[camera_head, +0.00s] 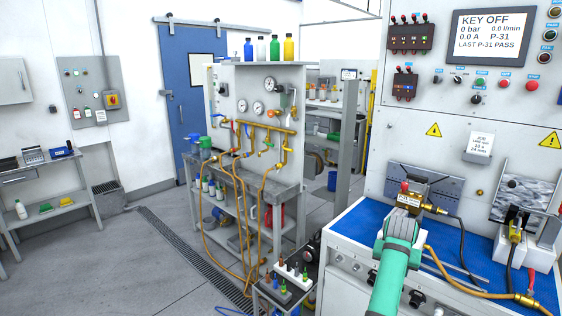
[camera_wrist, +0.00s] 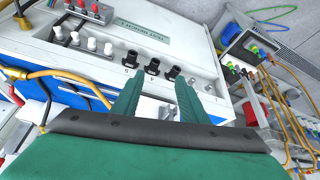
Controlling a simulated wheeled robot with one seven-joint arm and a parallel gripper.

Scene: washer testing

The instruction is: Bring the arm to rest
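My green arm reaches up from the bottom of the head view, and my gripper (camera_head: 402,226) is over the front part of the blue-topped test bench (camera_head: 350,222). A brass fitting with a white label (camera_head: 410,199) shows just beyond the gripper in the head view. I cannot tell whether the gripper touches it.
A wall panel with a display (camera_head: 492,36) stands behind the bench. Hoses (camera_head: 470,288) lie at its right. A rack with gauges and brass pipes (camera_head: 262,130) stands left of centre. A small stand with bottles (camera_head: 285,290) is near the bench. The floor (camera_head: 150,270) at left is clear.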

